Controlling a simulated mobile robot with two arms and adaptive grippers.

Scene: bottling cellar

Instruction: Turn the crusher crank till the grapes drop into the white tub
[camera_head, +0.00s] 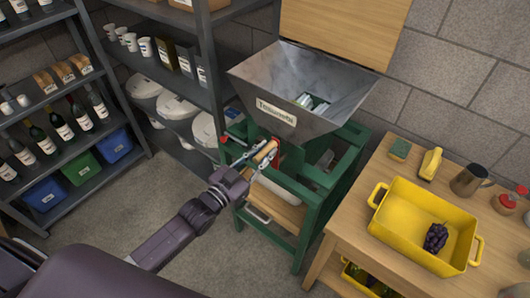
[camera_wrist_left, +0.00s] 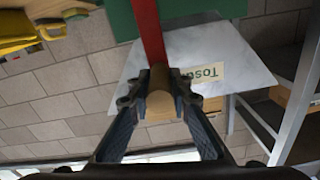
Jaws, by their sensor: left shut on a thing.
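The crusher has a grey metal hopper (camera_head: 257,78) on a green frame (camera_head: 311,228); the hopper also shows in the left wrist view (camera_wrist_left: 225,50). Metal parts show inside the hopper, and I see no grapes there. The crank has a red arm (camera_wrist_left: 149,28) and a wooden handle (camera_head: 266,151). My left gripper (camera_head: 258,163) is shut on the handle (camera_wrist_left: 160,98), its fingers on either side. A pale edge (camera_head: 257,212) shows low inside the frame; I cannot tell whether it is the white tub. A dark grape bunch (camera_head: 436,238) lies in a yellow crate (camera_head: 398,246).
A wooden table (camera_head: 350,226) stands close right of the crusher, with a sponge (camera_head: 400,149), a yellow brush-like item (camera_head: 431,163) and a metal jug (camera_head: 468,180) on it. Shelves (camera_head: 216,60) stand close behind and left. The floor (camera_head: 110,211) at left is clear.

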